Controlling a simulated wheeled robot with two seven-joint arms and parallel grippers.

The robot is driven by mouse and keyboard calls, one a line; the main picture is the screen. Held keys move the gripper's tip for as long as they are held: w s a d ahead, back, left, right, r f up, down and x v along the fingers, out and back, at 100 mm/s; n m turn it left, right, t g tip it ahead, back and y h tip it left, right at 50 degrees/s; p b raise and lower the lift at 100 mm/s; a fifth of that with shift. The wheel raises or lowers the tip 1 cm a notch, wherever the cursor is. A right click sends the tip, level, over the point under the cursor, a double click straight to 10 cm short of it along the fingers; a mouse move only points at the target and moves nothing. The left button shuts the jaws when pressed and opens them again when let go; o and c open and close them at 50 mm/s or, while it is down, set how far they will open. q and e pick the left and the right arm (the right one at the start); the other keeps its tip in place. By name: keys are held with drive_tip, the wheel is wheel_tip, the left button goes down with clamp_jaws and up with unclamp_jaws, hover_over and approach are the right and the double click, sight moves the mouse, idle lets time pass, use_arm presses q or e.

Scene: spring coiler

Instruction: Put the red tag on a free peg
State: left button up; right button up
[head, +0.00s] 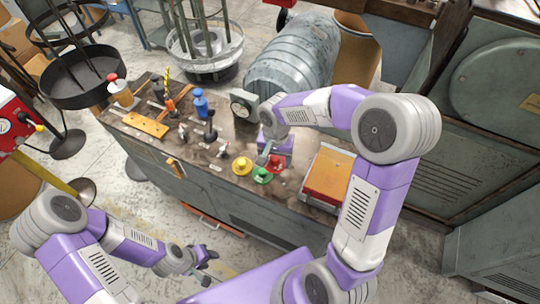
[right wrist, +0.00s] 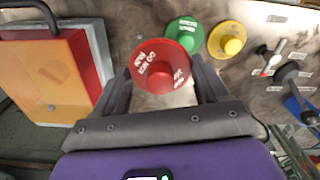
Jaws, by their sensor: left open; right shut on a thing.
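The red tag (head: 276,162) is a round disc with white lettering. In the right wrist view the red tag (right wrist: 160,66) lies between the fingertips of my right gripper (right wrist: 163,75), which is shut on it. A green tag (right wrist: 184,35) and a yellow tag (right wrist: 227,40) are beside it, apart from the gripper. In the head view the green tag (head: 262,176) and yellow tag (head: 242,166) sit near the bench's front edge. I cannot make out a free peg. My left gripper (head: 208,262) is open and empty, in front of the bench, low in the picture.
An orange-and-red box (head: 327,174) stands right of the tags. A dial gauge (head: 243,104) and a large ribbed grey cylinder (head: 292,60) stand behind.

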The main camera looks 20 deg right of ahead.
drive_tip(key=s+m, duration=0.1)
drive_tip(key=d+m, duration=0.1)
drive_tip(key=m, duration=0.1)
drive_tip(key=shift+s+d+f, duration=0.15)
drive_tip(key=shift+s+f, duration=0.15)
drive_tip(key=shift+s, duration=0.1)
drive_tip(key=f+m+b, duration=0.1)
drive_tip(key=f, duration=0.2)
drive_tip(key=s+f+b, duration=0.1)
drive_tip(key=f+b, duration=0.1)
drive_tip(key=f+m+b, duration=0.1)
drive_tip(key=f+b, duration=0.1)
drive_tip(key=f, duration=0.1)
drive_tip(key=shift+s+d+f+m, duration=0.15)
drive_tip(key=shift+d+f+m, duration=0.15)
drive_tip(key=shift+d+f, duration=0.05)
drive_tip(key=o, duration=1.1)
wheel_tip(320, 180, up, 8)
drive_tip(key=p, duration=0.3)
wheel_tip(320, 180, up, 13)
drive_tip(key=p, duration=0.9)
hover_over(284, 184)
drive_tip(key=shift+a+f, duration=0.1)
drive_tip(key=shift+f, duration=0.05)
drive_tip(key=shift+w, duration=0.2)
